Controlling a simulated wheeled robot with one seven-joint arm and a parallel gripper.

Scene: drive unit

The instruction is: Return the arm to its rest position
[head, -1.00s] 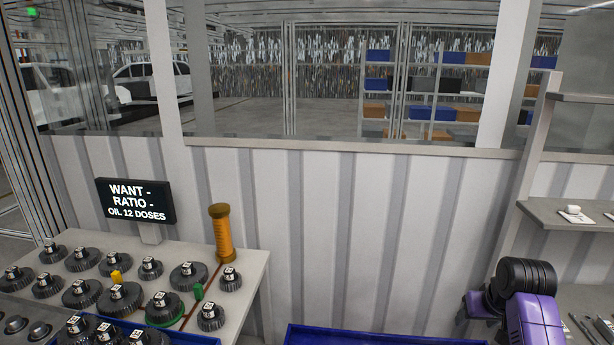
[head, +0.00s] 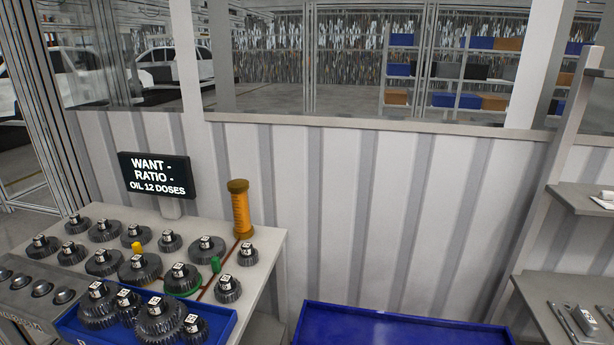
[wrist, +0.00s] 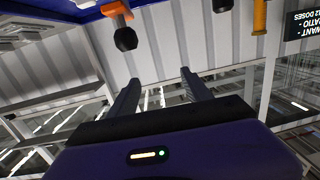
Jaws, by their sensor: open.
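My gripper (wrist: 160,78) shows in the wrist view with its two dark fingers spread apart and nothing between them. Its purple body fills the bottom of that view. The wrist picture is upside down, with the ribbed wall beyond the fingers. The arm and gripper are out of the head view, so the arm's pose cannot be seen there.
A bench with gears (head: 138,268), an orange cylinder (head: 240,210) and a sign (head: 155,175) stands left. A blue tray (head: 400,330) is at bottom centre, shelves (head: 590,198) at right. An orange-and-black object (wrist: 124,35) shows beyond the fingers.

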